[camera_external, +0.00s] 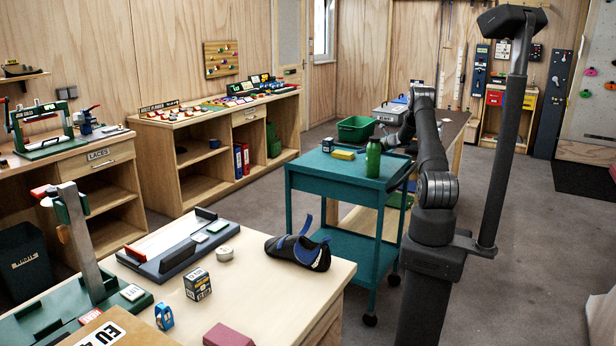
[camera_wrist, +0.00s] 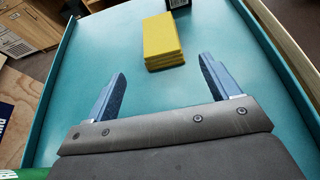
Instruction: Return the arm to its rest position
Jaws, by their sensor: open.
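My gripper (camera_wrist: 163,69) is open in the wrist view, its two blue fingers apart with nothing between them. It is over the teal cart top (camera_wrist: 100,50). A yellow block (camera_wrist: 163,40) lies on the cart top just beyond the fingertips, apart from them. In the external view my arm rises from its base and bends over at the cart's right side. The gripper's fingers are too small to make out there. The yellow block (camera_external: 343,154) lies on the teal cart (camera_external: 310,166), left of a green bottle (camera_external: 373,160).
A dark box (camera_external: 327,145) stands behind the yellow block. A workbench (camera_external: 255,290) with a climbing shoe (camera_external: 298,252) is in the foreground. A dark post (camera_external: 505,150) stands right of my arm. Floor at right is clear.

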